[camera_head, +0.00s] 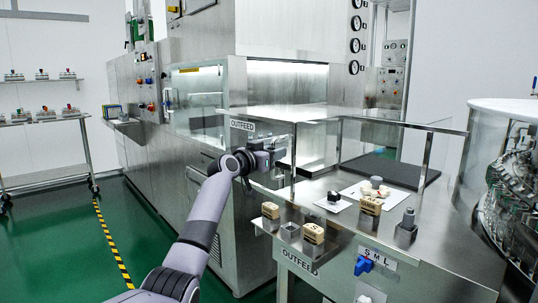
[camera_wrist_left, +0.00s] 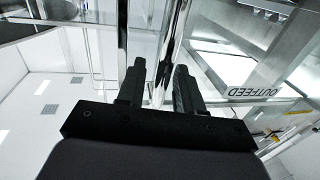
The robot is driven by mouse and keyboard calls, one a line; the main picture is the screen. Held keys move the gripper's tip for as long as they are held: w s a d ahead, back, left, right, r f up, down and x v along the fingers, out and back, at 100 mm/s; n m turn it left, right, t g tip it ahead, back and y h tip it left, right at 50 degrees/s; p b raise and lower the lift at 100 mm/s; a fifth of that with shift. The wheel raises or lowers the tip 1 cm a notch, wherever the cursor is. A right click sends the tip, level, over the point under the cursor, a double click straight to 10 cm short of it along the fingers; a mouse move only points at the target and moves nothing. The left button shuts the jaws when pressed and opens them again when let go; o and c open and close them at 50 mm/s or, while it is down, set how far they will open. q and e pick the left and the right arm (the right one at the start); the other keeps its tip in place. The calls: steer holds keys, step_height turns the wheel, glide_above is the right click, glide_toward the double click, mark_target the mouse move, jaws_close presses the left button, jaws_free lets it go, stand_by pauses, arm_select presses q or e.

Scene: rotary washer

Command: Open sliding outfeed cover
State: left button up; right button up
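The outfeed cover is a clear panel with a metal top rail (camera_head: 285,113), at the washer's outfeed opening. An OUTFEED label (camera_head: 242,125) sits at its left end and shows upside down in the left wrist view (camera_wrist_left: 254,91). My left gripper (camera_head: 268,156) is at the cover's near left side, below the label. In the left wrist view its two black fingers (camera_wrist_left: 160,88) are spread apart, with a shiny upright metal bar (camera_wrist_left: 170,42) running between them. A gap seems to show beside the bar; contact cannot be made out. My right gripper is not in view.
The steel outfeed table (camera_head: 440,232) has wooden blocks (camera_head: 312,233), small parts and a dark mat (camera_head: 390,168) on it. Clear panels border it. A round glass machine (camera_head: 510,165) stands right. Green floor (camera_head: 60,245) is open at left.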

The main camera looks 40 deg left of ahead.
arm_select(q)
steer(key=s, duration=0.7)
steer(key=shift+d, duration=0.4)
stand_by(0.3)
